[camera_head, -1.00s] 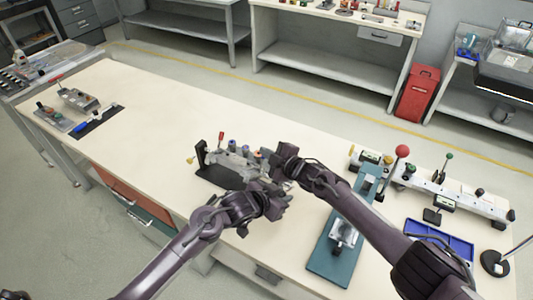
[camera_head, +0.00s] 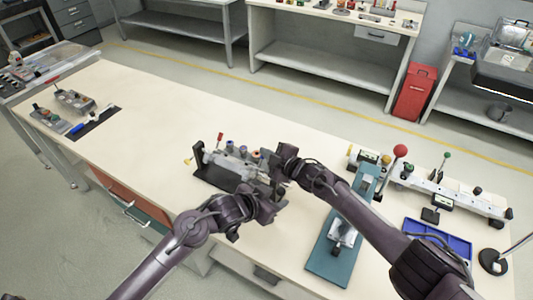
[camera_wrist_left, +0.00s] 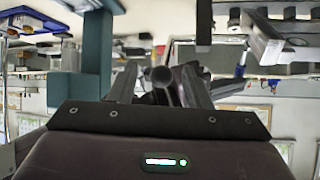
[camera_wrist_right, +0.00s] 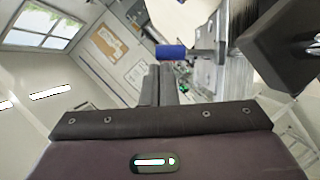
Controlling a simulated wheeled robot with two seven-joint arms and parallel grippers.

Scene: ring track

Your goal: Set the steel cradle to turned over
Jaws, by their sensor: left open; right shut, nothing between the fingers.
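The steel cradle (camera_head: 232,165), a grey body carrying several coloured round parts, sits between upright end plates on a black base (camera_head: 212,176) in the middle of the bench. A red-tipped lever and a yellow knob (camera_head: 188,160) show at its left end. Its right end is hidden by my grippers. My left gripper (camera_head: 279,187) is open at that end; in the left wrist view a round dark bar end (camera_wrist_left: 162,77) shows between or just beyond its fingers (camera_wrist_left: 170,92). My right gripper (camera_head: 276,166) is shut and empty close above; its wrist view shows a blue round part (camera_wrist_right: 170,51) beyond the fingertips.
A teal stand (camera_head: 328,255) with a metal piece stands right of my grippers. Beyond it are a long rail fixture (camera_head: 440,190), a red ball knob (camera_head: 400,151) and a blue tray (camera_head: 437,240). The bench between the cradle and the left-end tools (camera_head: 95,120) is clear.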

